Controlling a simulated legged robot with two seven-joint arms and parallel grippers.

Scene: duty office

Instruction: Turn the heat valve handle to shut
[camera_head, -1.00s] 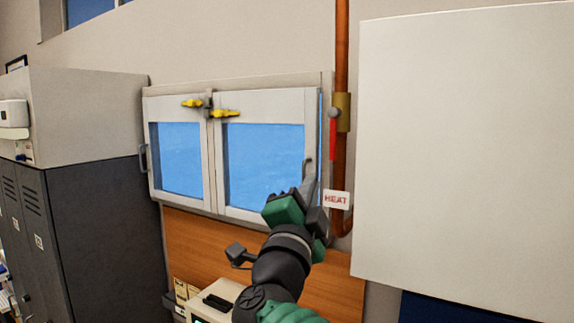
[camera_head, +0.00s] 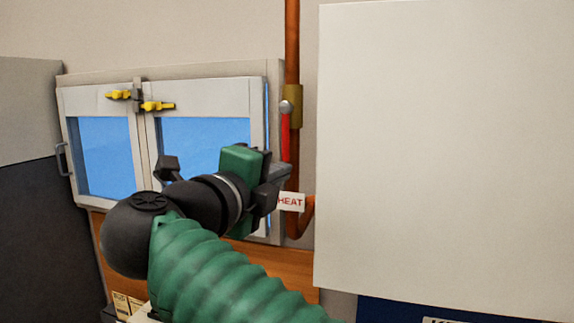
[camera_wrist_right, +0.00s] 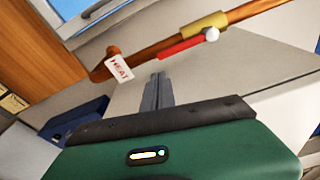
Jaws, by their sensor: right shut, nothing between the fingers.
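The heat valve handle (camera_head: 285,134) is a red lever hanging down along the copper pipe (camera_head: 292,40) from a grey pivot on a brass valve body (camera_head: 294,105). In the right wrist view the red handle (camera_wrist_right: 182,47) lies along the pipe, beyond the fingertips. A white HEAT tag (camera_head: 291,202) hangs on the pipe below it. My right gripper (camera_head: 285,172) is in front of the pipe, near the handle's lower end. Its fingers (camera_wrist_right: 158,82) are shut and empty, and contact cannot be told. My left gripper is not in view.
A large white panel (camera_head: 440,150) stands close to the right of the pipe. A window (camera_head: 205,145) with yellow latches (camera_head: 158,106) is on the left. A grey cabinet (camera_head: 30,180) stands at the far left.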

